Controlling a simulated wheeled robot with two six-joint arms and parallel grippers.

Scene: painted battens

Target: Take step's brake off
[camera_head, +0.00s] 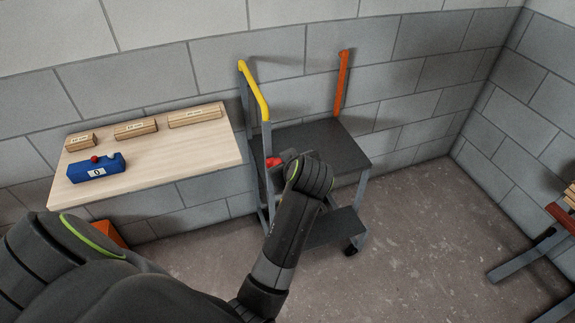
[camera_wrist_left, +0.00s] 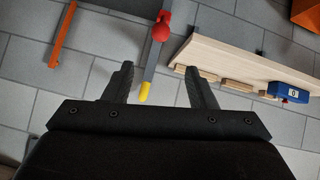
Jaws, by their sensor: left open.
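The step (camera_head: 325,140) is a dark grey wheeled stand with a lower tread (camera_head: 335,228). A red part (camera_head: 273,162) sits low by the rail post, partly behind my left wrist. The left wrist view shows this red part (camera_wrist_left: 161,26) on the grey post, above my left gripper (camera_wrist_left: 160,78). That gripper is open and empty, with the post's yellow end (camera_wrist_left: 144,91) appearing between its fingers. My wrist hides the gripper in the head view.
A wooden shelf (camera_head: 170,160) at the left holds several labelled wooden blocks and a blue block (camera_head: 96,168) with a red knob. An orange object (camera_head: 105,232) is below it. Grey block walls stand behind. Floor at right (camera_head: 420,230) is clear up to a metal stand (camera_head: 525,255).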

